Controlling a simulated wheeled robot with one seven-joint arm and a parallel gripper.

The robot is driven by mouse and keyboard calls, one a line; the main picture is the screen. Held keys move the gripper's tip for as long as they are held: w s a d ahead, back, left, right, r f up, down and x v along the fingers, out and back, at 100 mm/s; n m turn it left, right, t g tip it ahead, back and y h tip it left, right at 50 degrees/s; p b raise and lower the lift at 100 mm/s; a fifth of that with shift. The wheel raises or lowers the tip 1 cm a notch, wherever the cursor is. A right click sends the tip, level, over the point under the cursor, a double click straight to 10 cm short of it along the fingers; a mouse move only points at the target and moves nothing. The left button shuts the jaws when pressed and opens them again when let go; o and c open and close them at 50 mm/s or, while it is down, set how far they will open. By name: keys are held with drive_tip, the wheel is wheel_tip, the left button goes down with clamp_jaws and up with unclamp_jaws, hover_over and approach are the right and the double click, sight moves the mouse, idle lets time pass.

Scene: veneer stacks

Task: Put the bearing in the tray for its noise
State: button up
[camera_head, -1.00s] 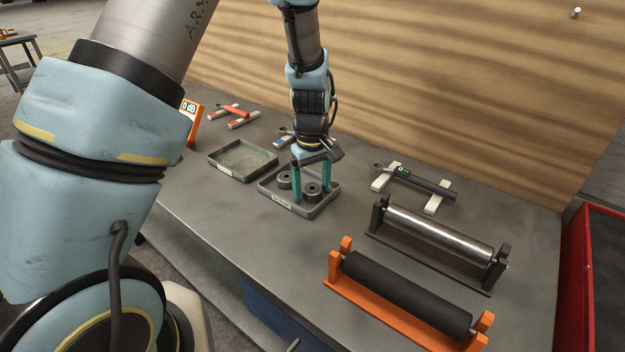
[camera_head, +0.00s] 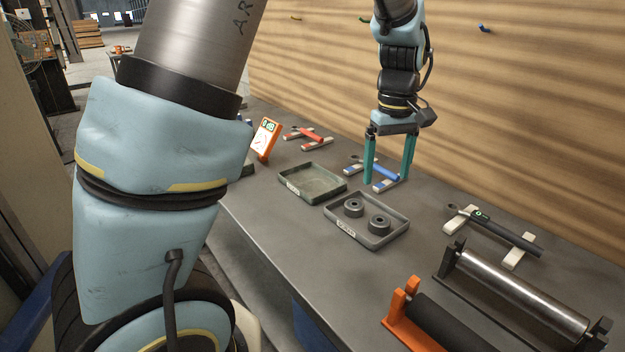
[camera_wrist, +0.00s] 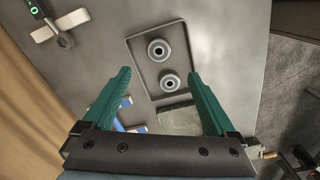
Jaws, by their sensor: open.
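Two dark ring-shaped bearings, one farther left (camera_head: 354,207) and one nearer right (camera_head: 379,225), stand in a grey labelled tray (camera_head: 338,232). Its label is too small to read. A second, greenish tray (camera_head: 288,188) beside it on the left looks empty. An orange meter (camera_head: 265,138) with a green display reading about 0 dB stands behind that tray. My gripper (camera_head: 388,180) is open and empty, raised beyond the bearing tray. In the wrist view, the bearings, one upper (camera_wrist: 158,49) and one lower (camera_wrist: 170,81), show ahead of my spread fingers (camera_wrist: 161,74).
A blue-handled tool (camera_head: 384,171) and a red-handled tool (camera_head: 310,134) lie on rests at the back. A black tool with a green display (camera_head: 500,226) lies on white rests at right. A steel roller (camera_head: 520,290) and a black roller (camera_head: 450,325) occupy the front right.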

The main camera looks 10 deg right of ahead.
drive_tip(key=w+a, duration=0.3)
drive_tip(key=a, duration=1.2)
drive_tip(key=s+a+f+m, duration=0.1)
drive_tip(key=s+a, duration=0.1)
drive_tip(key=a, duration=0.6)
drive_tip(key=s+a+f+m+t, duration=0.1)
drive_tip(key=s+a+f, duration=0.1)
drive_tip(key=a, duration=0.6)
drive_tip(key=shift+s+m+t, duration=0.3)
drive_tip(key=shift+s, duration=0.5)
